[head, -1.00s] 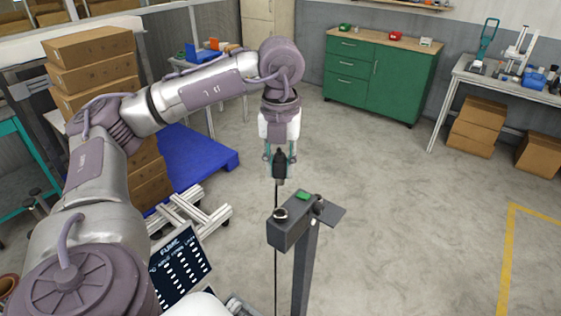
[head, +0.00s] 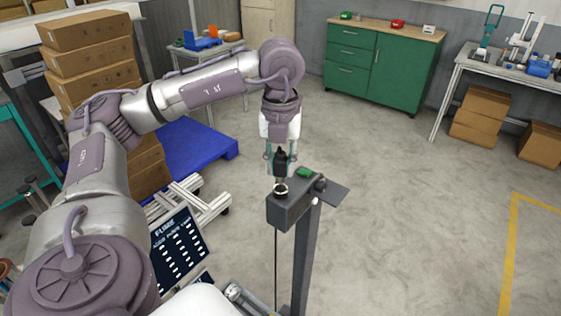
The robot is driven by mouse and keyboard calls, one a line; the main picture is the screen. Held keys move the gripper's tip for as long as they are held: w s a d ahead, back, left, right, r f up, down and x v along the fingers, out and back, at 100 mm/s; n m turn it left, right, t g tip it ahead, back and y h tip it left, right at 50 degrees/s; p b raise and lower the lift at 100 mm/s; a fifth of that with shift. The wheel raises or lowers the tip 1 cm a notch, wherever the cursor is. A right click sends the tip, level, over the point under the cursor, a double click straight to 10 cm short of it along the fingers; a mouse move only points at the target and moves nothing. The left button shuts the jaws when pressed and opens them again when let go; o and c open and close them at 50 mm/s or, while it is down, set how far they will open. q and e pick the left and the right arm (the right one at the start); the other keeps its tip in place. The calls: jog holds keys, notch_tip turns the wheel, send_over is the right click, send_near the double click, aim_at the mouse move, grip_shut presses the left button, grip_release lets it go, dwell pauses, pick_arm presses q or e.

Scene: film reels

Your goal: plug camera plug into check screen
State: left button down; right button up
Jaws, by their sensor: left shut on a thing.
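My left gripper (head: 280,155) points down and is shut on the black camera plug (head: 280,165). A thin dark cable (head: 276,260) runs down below, passing behind a grey box. The grey box (head: 290,211) sits on top of a dark post and looks like the check screen's unit. It has a round, light-rimmed socket (head: 280,189) on top and a green patch beside it. In the picture the plug is just above the socket, apparently apart; the depth gap is hard to tell. My right gripper is not in view.
A dark plate (head: 334,193) sticks out right of the box. A dark panel with printed rows (head: 181,253) stands at lower left. Stacked cartons (head: 88,50) and a blue pallet (head: 195,150) are behind my left arm. The floor (head: 420,210) to the right is clear.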

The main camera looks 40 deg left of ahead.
aim_at(280, 176)
pick_arm(q)
jog(key=shift+f, duration=0.1)
jog(key=shift+f+b, duration=1.8)
jog(key=shift+f, duration=0.15)
jog(key=c, duration=1)
grip_release()
jog(key=shift+c, duration=0.2)
jog(key=shift+o, duration=1.1)
jog(key=shift+r, duration=0.15)
notch_tip(280, 176, up, 12)
jog(key=shift+f, duration=0.15)
jog(key=shift+f, duration=0.1)
